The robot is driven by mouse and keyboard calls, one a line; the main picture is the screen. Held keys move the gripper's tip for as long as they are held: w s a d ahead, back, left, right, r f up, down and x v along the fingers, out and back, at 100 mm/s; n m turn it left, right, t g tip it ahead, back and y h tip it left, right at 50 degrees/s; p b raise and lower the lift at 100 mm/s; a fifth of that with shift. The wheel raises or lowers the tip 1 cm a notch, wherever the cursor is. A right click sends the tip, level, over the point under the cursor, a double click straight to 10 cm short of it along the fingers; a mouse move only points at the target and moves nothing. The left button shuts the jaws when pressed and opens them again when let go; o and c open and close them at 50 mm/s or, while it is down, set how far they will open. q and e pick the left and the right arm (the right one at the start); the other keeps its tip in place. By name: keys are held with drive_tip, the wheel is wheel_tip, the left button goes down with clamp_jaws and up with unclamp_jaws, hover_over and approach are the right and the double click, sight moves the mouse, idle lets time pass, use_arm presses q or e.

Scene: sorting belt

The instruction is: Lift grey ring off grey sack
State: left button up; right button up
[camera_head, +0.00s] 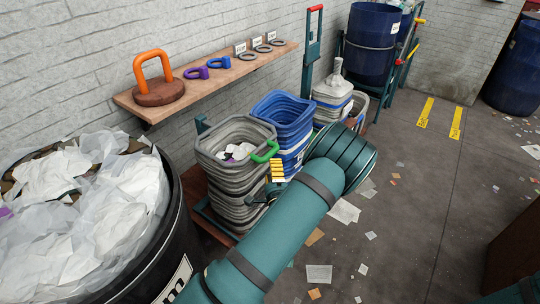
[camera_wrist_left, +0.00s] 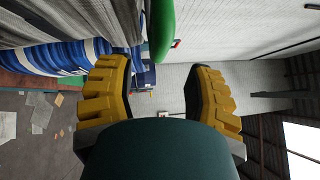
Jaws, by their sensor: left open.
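A pale grey sack-like thing (camera_head: 333,87) with a narrow upright neck sits on the farther grey stack. I cannot make out a separate grey ring on it. Several dark grey rings (camera_head: 262,49) lie on the wall shelf, by small labels. My left gripper (camera_head: 277,170) shows its yellow fingers beside the near grey and blue stacks, partly hidden by my arm. In the left wrist view the left gripper (camera_wrist_left: 165,85) is open and empty, its fingers wide apart. It is well short of the sack. My right gripper is not in view.
A green handle (camera_head: 265,151) stands at the rim of the near grey stack (camera_head: 238,190), close to my left gripper. The blue stack (camera_head: 284,112) is beside it. The wooden shelf (camera_head: 210,78) runs above. A black bin (camera_head: 170,240) of white waste is at left. Papers litter the floor.

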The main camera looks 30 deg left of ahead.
sight(270, 152)
use_arm(q)
drive_tip(key=x, duration=0.6)
drive_tip(key=shift+w+a+b, duration=0.25)
drive_tip(key=shift+w+b, duration=0.05)
drive_tip(key=shift+r, duration=0.1)
clamp_jaws()
